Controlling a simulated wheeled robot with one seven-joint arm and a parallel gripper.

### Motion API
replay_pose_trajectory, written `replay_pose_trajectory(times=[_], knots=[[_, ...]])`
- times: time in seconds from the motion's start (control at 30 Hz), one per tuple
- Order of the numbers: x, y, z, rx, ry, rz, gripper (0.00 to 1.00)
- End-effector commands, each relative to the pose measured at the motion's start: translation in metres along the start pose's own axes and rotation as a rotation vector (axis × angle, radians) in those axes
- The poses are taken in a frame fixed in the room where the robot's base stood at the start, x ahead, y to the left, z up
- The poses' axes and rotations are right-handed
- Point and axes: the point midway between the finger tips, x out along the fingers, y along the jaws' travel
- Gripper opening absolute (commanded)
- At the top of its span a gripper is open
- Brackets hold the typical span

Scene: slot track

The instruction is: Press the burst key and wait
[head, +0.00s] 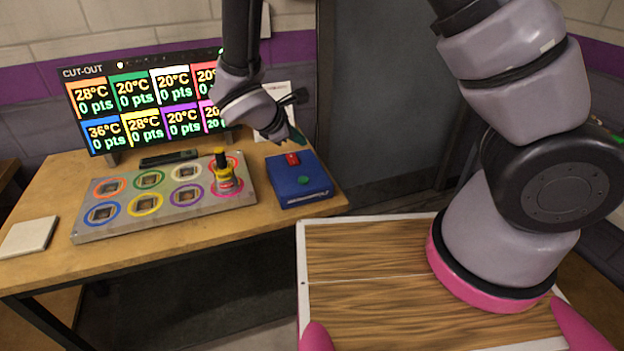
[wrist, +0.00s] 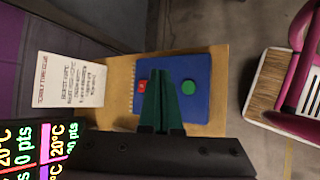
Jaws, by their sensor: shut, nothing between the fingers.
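A blue box (head: 312,190) stands at the right end of the wooden desk, with a red key (head: 292,159) and a round green key (head: 303,180) on top. Neither key has a label I can read as burst. My gripper (head: 298,137) is shut and empty, its green fingers above and behind the box. In the wrist view, the gripper (wrist: 161,82) points down over the blue box (wrist: 200,67), its fingers between the red key (wrist: 142,86) and the green key (wrist: 188,87). It appears to be above the box, not touching it.
A grey panel (head: 140,224) with several coloured rings lies left of the box. A yellow and black object (head: 222,180) stands on its pink-ringed slot. Behind, a screen (head: 145,100) headed CUT-OUT shows temperatures and points.

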Motion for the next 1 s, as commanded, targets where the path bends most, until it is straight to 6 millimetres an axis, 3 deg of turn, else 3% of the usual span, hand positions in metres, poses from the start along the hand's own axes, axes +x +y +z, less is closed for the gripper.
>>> replay_pose_trajectory(times=[0.53,1.0], knots=[[0.005,-0.005,-0.007,-0.018,-0.001,0.008,0.00],[0.048,-0.036,-0.037,-0.018,-0.001,0.008,0.00]])
